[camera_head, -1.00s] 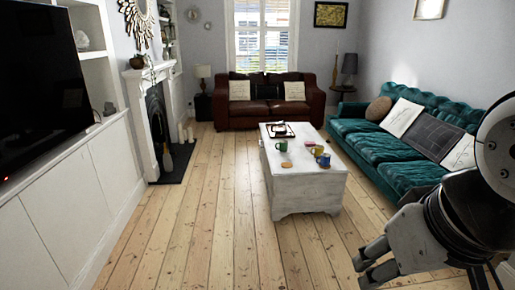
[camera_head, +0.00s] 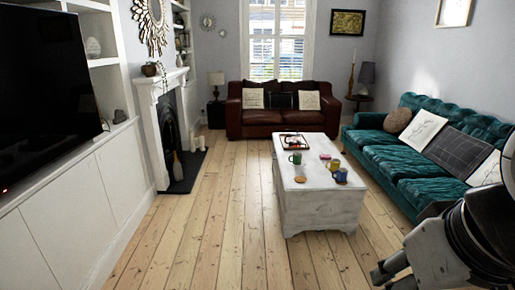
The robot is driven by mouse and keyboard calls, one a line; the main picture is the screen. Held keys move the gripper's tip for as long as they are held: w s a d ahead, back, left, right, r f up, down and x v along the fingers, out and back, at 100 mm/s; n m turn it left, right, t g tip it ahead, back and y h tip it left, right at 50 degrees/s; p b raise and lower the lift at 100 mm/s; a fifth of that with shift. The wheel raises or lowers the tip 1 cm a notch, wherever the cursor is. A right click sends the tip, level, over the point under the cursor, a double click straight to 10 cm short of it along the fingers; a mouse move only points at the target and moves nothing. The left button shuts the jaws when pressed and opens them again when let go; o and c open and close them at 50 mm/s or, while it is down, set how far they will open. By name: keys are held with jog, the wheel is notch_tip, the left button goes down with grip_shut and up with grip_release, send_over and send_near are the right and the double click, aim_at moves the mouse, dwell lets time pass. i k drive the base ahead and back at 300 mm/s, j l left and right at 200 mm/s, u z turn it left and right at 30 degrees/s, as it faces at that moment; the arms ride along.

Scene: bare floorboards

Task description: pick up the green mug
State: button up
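The green mug (camera_head: 296,158) stands upright on the white wooden coffee table (camera_head: 318,212), near its left edge and just in front of a tray. My gripper (camera_head: 384,279) is in the lower right corner, partly cut off by the picture's bottom edge. It is well in front of the table and to its right, far from the mug. I see nothing held in its fingers, but the gap between them is not clear.
A yellow mug (camera_head: 334,165) and a blue mug (camera_head: 341,175) stand at the table's right side. A coaster (camera_head: 300,180) lies near its front; the tray (camera_head: 297,142) is behind. A teal sofa (camera_head: 390,157) flanks the right. Floorboards (camera_head: 215,230) are clear on the left.

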aim_at(295, 159)
jog(key=i+l, duration=0.15)
jog(key=i, duration=0.5)
jog(key=i+l, duration=0.15)
jog(key=i, duration=0.45)
jog(key=i+l, duration=0.1)
jog(key=i, duration=0.55)
jog(key=i+l, duration=0.15)
jog(key=i, duration=0.45)
jog(key=i+l, duration=0.15)
jog(key=i, duration=0.5)
jog(key=i+l, duration=0.15)
jog(key=i, duration=0.5)
jog(key=i+l, duration=0.15)
jog(key=i, duration=0.45)
